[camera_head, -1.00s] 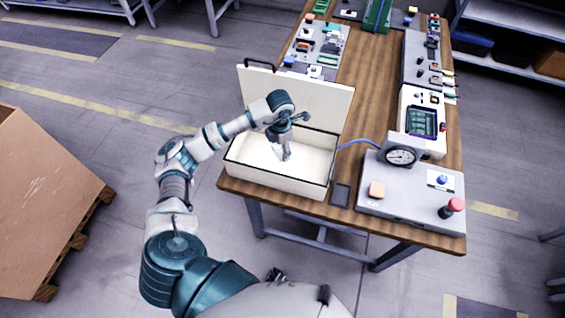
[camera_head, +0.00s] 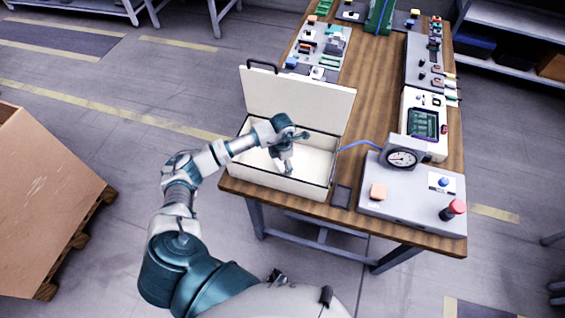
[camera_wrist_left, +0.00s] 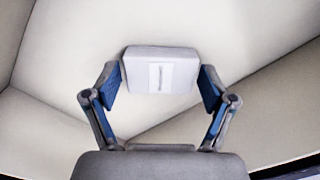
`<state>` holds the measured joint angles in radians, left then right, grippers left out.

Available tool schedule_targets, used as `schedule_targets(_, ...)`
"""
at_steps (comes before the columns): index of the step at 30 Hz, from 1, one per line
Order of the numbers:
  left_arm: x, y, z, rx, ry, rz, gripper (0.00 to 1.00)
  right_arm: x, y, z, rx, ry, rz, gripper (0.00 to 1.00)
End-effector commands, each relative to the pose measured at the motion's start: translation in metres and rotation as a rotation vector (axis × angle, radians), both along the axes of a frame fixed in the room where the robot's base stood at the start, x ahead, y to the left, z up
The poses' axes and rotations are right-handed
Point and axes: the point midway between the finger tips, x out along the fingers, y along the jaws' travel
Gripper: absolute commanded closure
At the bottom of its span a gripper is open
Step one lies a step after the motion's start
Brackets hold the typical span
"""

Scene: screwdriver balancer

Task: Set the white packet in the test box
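The test box (camera_head: 265,180) is a cream case at the near left of the table, with its lid (camera_head: 297,100) open at the back. My left gripper (camera_head: 287,172) reaches down inside it. In the left wrist view the white packet (camera_wrist_left: 160,72), a small block with a pale label, sits between the two fingertips. Whether the packet touches the box floor (camera_wrist_left: 60,85) is unclear. In the head view the packet is hard to make out. My right gripper is not in view.
Right of the box are a dark flat pad (camera_head: 342,196) and a grey panel (camera_head: 410,205) with a gauge (camera_head: 402,158) and a red knob (camera_head: 455,208). A blue cable (camera_head: 358,144) runs beside the box. Circuit boards line the table's back. A cardboard crate (camera_head: 45,200) stands at the left.

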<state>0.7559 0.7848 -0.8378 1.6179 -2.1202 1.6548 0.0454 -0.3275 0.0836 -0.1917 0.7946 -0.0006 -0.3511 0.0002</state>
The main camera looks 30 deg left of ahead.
Motion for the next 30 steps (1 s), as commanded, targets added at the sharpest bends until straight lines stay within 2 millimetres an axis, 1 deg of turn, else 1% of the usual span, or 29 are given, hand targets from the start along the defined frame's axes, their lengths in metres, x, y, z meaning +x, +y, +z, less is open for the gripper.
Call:
schedule_targets(10, 0.000, -0.001, 0.001, 0.001, -0.001, 0.000, 0.05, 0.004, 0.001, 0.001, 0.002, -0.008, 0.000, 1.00)
schedule_targets(13, 0.001, 0.000, 0.008, -0.001, -0.003, -0.001, 0.05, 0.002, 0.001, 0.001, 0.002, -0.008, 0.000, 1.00)
schedule_targets(16, 0.001, 0.000, 0.023, 0.001, -0.004, -0.001, 0.05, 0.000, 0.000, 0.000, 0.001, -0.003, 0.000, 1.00)
schedule_targets(20, 0.001, 0.001, 0.054, 0.000, -0.005, -0.001, 0.05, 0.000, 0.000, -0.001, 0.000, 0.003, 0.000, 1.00)
schedule_targets(24, 0.001, 0.000, 0.085, 0.000, -0.006, 0.000, 0.05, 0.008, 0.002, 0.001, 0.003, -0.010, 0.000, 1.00)
schedule_targets(27, 0.001, 0.000, 0.102, 0.001, -0.004, -0.001, 0.05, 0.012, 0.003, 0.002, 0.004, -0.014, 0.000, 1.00)
schedule_targets(30, 0.001, 0.000, 0.114, 0.000, -0.002, 0.000, 0.05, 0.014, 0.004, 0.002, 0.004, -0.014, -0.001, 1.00)
